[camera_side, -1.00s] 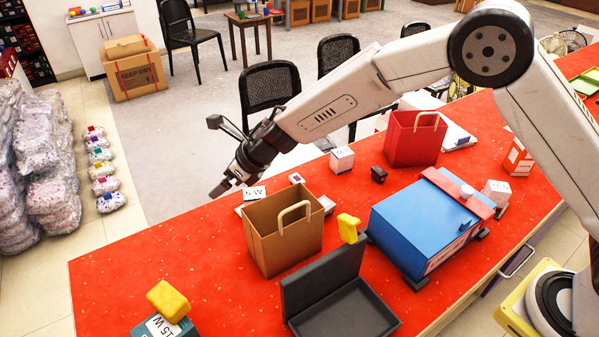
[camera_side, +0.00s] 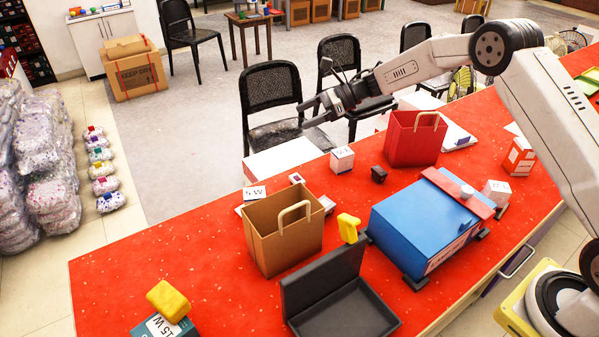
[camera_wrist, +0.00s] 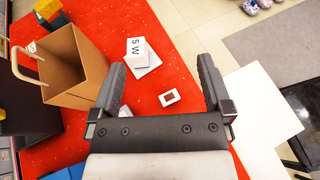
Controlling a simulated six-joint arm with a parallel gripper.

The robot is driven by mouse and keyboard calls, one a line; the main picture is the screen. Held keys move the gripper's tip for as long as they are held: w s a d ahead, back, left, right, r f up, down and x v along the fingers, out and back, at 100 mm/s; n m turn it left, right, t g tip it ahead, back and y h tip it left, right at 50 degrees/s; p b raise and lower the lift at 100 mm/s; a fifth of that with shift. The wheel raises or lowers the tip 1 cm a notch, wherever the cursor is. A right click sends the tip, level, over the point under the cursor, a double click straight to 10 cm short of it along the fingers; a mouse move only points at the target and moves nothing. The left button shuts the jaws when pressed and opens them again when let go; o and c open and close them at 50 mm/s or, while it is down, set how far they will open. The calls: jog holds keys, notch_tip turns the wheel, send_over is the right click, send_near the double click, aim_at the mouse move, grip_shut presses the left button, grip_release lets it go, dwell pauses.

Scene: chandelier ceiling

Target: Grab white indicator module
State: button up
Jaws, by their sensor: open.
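A small white module with a dark reddish-brown square face (camera_wrist: 169,98) lies flat on the red table in the wrist view, which I take as the white indicator module. In the side view it appears as a small white piece (camera_side: 296,178) behind the brown paper bag. My gripper (camera_side: 309,112) is raised above and beyond the far table edge, apart from the module. In the wrist view my gripper (camera_wrist: 160,66) has its two dark fingers spread wide with nothing held. The module shows between the fingers, nearer the right one.
A white "5 W" block (camera_wrist: 137,49) stands near the module. The open brown bag (camera_side: 282,236) is close by. A white cube (camera_side: 342,160), red bag (camera_side: 412,140), blue box (camera_side: 425,222) and black open case (camera_side: 345,306) occupy the table. Chairs stand behind.

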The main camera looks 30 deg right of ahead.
send_over(301, 178)
jog(key=d, duration=0.2)
notch_tip(301, 178, down, 13)
jog(key=shift+s+a+r, duration=0.15)
jog(key=shift+s+a, duration=0.05)
jog(key=shift+s, duration=0.1)
jog(key=shift+f, duration=1.7)
jog(key=shift+f, duration=0.75)
jog(key=shift+w+a+f, duration=0.15)
jog(key=shift+a+f, duration=0.25)
jog(key=shift+f, duration=0.3)
jog(key=shift+w+a+f, duration=0.15)
jog(key=shift+a+f, duration=0.2)
jog(key=shift+f, duration=0.3)
jog(key=shift+w+a+f, duration=0.25)
jog(key=shift+a, duration=0.3)
